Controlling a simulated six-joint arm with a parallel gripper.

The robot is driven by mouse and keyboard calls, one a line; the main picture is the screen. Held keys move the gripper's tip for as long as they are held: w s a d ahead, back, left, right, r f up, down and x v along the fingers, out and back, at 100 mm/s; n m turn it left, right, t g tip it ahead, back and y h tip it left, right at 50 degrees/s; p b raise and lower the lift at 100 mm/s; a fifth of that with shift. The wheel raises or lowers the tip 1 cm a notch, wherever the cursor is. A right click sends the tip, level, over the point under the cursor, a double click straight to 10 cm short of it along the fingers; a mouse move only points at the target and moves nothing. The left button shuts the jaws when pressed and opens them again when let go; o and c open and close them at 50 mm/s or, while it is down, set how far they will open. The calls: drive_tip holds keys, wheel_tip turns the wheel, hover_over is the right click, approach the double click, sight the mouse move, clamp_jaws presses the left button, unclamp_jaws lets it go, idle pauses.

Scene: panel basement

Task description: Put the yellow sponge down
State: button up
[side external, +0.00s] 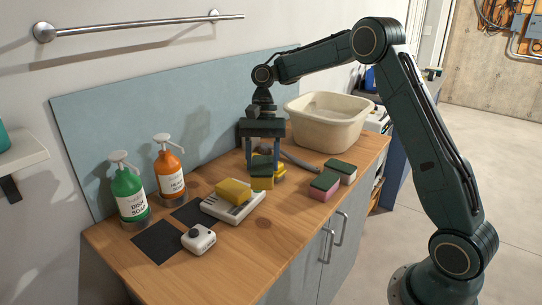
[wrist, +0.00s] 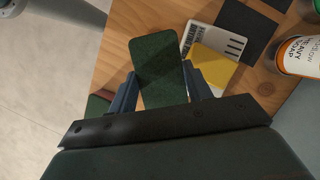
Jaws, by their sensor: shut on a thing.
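My gripper (side external: 262,163) is shut on a sponge (side external: 262,183) with a yellow body and a dark green top. It holds the sponge low over the wooden counter; I cannot tell whether the sponge touches anything below. In the wrist view the held sponge (wrist: 158,72) shows its green face between the blue fingers. Another yellow sponge (side external: 232,191) lies on a white slatted tray (side external: 228,212) to the left, and also shows in the wrist view (wrist: 212,66). Something yellow (side external: 280,174) shows partly hidden behind the held sponge.
A pink sponge (side external: 318,193) and a pale sponge (side external: 347,177), both green-topped, lie right. A beige basin (side external: 327,130) stands behind. Green (side external: 129,196) and orange (side external: 170,175) soap bottles, dark squares (side external: 157,243) and a small white device (side external: 198,239) are left. The counter's front middle is clear.

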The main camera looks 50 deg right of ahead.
sight(261, 188)
drive_tip(key=a+n, duration=0.1)
drive_tip(key=n, duration=0.1)
drive_tip(key=w+a+n+g+h, duration=0.1)
drive_tip(key=n, duration=0.2)
drive_tip(key=a+f+n+h, duration=0.1)
drive_tip(key=a+n, duration=0.1)
drive_tip(key=shift+w+f+n+g, duration=0.1)
drive_tip(key=shift+w+n+g, duration=0.2)
drive_tip(key=shift+s+a, duration=0.15)
drive_tip(key=shift+a, duration=0.15)
drive_tip(key=shift+s+a+f+n, duration=0.15)
drive_tip(key=shift+s+a+f, duration=0.1)
drive_tip(key=shift+s, duration=0.2)
drive_tip(key=shift+s+a+f+n, duration=0.15)
drive_tip(key=shift+s+f, duration=0.05)
drive_tip(key=shift+s, duration=0.25)
drive_tip(key=shift+s+d+f+n+h, duration=0.2)
drive_tip(key=shift+s+h, duration=0.1)
drive_tip(key=shift+s, duration=0.3)
drive_tip(key=shift+s+d+f+n+h, duration=0.1)
drive_tip(key=shift+s+d+h, duration=0.15)
drive_tip(key=shift+s, duration=0.3)
drive_tip(key=shift+w+d+f+n+h, duration=0.1)
drive_tip(key=shift+f+n+h, duration=0.05)
drive_tip(key=shift+f+n, duration=0.5)
drive_tip(key=shift+d+f+n+h, duration=0.1)
drive_tip(key=shift+f+n, duration=0.35)
drive_tip(key=shift+f, duration=0.3)
